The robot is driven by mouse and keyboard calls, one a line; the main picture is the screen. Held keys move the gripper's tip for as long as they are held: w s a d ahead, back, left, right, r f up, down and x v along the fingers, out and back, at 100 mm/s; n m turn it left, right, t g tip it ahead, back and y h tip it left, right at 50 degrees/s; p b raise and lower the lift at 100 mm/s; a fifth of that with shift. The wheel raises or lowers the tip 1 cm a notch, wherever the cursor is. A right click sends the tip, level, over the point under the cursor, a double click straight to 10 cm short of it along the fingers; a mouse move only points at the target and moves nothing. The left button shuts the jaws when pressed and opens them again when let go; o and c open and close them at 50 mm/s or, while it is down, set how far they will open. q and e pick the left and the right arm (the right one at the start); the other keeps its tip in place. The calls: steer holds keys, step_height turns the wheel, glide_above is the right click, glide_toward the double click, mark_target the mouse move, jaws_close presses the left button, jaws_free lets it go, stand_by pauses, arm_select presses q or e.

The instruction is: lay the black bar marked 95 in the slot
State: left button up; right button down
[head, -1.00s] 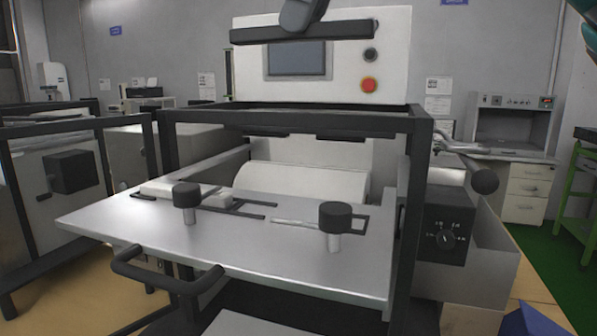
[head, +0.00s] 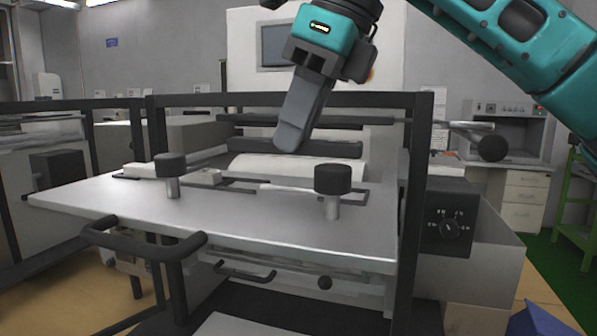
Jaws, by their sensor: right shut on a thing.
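My right gripper (head: 291,138) reaches down from the top over the machine, its grey fingers shut on a long black bar (head: 335,149). The bar lies level, left to right, just behind and below the front top rail of the machine's frame. It hangs above a white roller-like cylinder (head: 250,163); whether it touches anything is unclear. No number can be read on it. Which opening is the slot I cannot tell; another dark strip (head: 240,118) runs behind the bar. My left gripper is out of view.
A metal table plate (head: 240,215) with two black knobs (head: 171,165) (head: 332,179) and a black handle (head: 140,243) juts out in front. The machine's black frame (head: 409,200) stands around the bar. A dial box (head: 450,228) is at right.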

mark_target(307, 140)
step_height(307, 140, down, 3)
steer(key=shift+f+b, duration=0.15)
steer(key=shift+b, duration=0.25)
steer(key=shift+f, duration=0.35)
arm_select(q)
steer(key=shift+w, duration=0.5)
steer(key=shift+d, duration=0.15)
arm_select(e)
steer(key=c, duration=1.4)
jaws_free()
steer(key=shift+f, duration=0.2)
steer(key=shift+c, duration=0.2)
steer(key=o, duration=0.5)
steer(key=shift+r, duration=0.1)
steer(key=shift+c, duration=0.2)
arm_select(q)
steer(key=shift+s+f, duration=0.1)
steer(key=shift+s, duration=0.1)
